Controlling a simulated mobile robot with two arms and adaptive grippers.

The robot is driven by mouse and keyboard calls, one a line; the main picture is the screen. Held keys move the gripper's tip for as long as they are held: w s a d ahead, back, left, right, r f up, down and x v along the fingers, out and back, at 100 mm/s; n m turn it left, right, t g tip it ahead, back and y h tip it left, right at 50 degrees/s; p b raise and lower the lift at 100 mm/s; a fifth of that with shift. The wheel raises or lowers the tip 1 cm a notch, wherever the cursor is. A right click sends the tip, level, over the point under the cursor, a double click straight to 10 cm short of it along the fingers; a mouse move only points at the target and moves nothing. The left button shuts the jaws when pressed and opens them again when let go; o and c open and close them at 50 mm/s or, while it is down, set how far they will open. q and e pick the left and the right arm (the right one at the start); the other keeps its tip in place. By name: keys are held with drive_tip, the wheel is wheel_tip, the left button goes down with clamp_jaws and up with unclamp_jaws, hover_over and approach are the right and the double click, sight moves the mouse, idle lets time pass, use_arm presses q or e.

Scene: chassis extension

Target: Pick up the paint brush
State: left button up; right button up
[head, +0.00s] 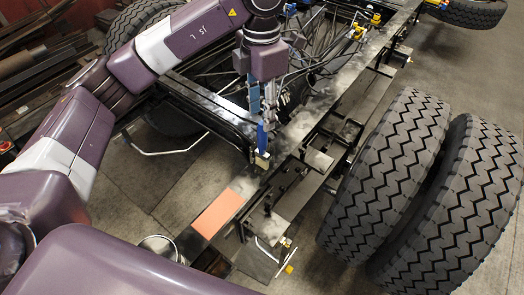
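A blue-handled paint brush (262,137) with a pale head shows near the near end of the dark chassis frame, by the frame's inner edge. Its handle points up in the picture and its pale end points down. My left gripper (272,112) is directly above the brush, fingers pointing down. Its fingers blend with the dark frame and cables, so I cannot tell whether they touch or grip the brush. A lighter blue piece (254,93) shows beside the fingers. My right gripper is not in view.
The chassis frame (330,92) runs away to the upper right, with cables and hoses inside. Large tyres (390,175) stand at the right. An orange plate (217,213) and a metal can (158,246) are at the near end. Steel bars lie at the upper left.

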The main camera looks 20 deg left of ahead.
sight(261, 123)
use_arm(q)
drive_tip(key=f, duration=0.1)
drive_tip(key=b, duration=0.1)
drive_tip(key=f, duration=0.1)
drive_tip(key=shift+w+a+f, duration=0.2)
drive_tip(key=shift+w+f, duration=0.05)
drive_tip(key=shift+f, duration=0.45)
drive_tip(key=shift+s+d+f, duration=0.1)
drive_tip(key=shift+f, duration=0.6)
wheel_tip(261, 123, down, 5)
drive_tip(key=p, duration=0.3)
drive_tip(key=shift+r+p, duration=0.15)
drive_tip(key=shift+p, duration=0.15)
drive_tip(key=shift+f, duration=0.35)
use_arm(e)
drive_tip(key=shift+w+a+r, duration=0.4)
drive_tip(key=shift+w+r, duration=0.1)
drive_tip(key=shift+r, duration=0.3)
use_arm(q)
drive_tip(key=shift+c, duration=0.5)
clamp_jaws()
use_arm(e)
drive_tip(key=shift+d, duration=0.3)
